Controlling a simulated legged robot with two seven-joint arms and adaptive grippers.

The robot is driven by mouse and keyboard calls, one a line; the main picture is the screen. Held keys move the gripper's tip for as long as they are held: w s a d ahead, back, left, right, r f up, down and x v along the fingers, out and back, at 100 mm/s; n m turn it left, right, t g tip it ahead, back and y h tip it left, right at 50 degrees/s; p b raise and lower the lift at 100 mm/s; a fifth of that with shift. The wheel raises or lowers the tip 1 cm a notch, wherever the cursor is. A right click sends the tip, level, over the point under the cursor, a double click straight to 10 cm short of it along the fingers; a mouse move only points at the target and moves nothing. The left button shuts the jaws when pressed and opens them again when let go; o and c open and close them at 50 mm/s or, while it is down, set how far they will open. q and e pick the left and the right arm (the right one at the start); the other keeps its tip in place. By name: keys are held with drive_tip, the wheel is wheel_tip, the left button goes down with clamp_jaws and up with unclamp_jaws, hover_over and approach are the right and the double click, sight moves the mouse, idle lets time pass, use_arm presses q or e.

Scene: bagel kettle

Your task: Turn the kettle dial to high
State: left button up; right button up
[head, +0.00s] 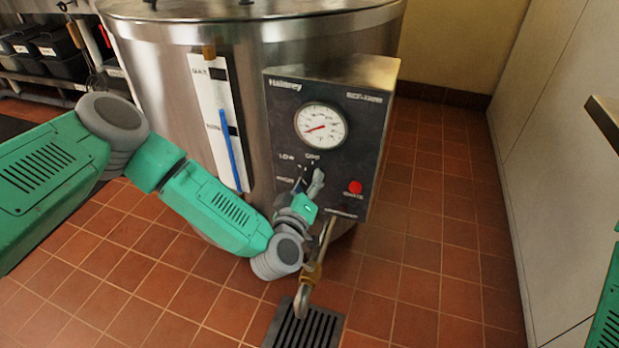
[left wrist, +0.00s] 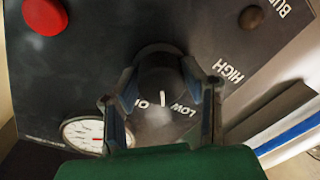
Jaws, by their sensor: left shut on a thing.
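The kettle dial is a round black knob (left wrist: 160,62) in the middle of the left wrist view. Its white pointer line sits between the partly hidden off label and the LOW label (left wrist: 183,110). The HIGH label (left wrist: 228,70) is farther round, to the upper right there. My left gripper (left wrist: 165,118) has a finger on each side of the knob and is shut on it. In the head view, my left gripper (head: 310,182) is at the black control panel (head: 283,112) and largely covers the dial. My right gripper is out of view.
The steel kettle (head: 190,50) stands behind the panel. A round gauge (head: 320,125) is above the dial, and a red button (head: 355,187) is to its right. A metal drain pipe (head: 322,250) hangs below, over a floor grate (head: 300,333). Tiled floor is clear at right.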

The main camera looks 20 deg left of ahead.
use_arm(q)
drive_tip(key=n, duration=0.4)
drive_tip(key=shift+a+f, duration=0.1)
drive_tip(key=shift+a, duration=0.05)
drive_tip(key=n, duration=0.4)
drive_tip(key=shift+h, duration=0.4)
drive_tip(key=n+b, duration=0.1)
drive_tip(key=n, duration=0.2)
drive_tip(key=shift+f, duration=0.15)
drive_tip(key=n+b, duration=0.2)
drive_tip(key=n, duration=0.2)
drive_tip(key=shift+f+n+h, duration=0.1)
drive_tip(key=shift+n+h, duration=0.2)
drive_tip(key=shift+n, duration=0.1)
drive_tip(key=shift+s, duration=0.1)
drive_tip(key=o, duration=1.2)
drive_tip(key=shift+c, duration=0.2)
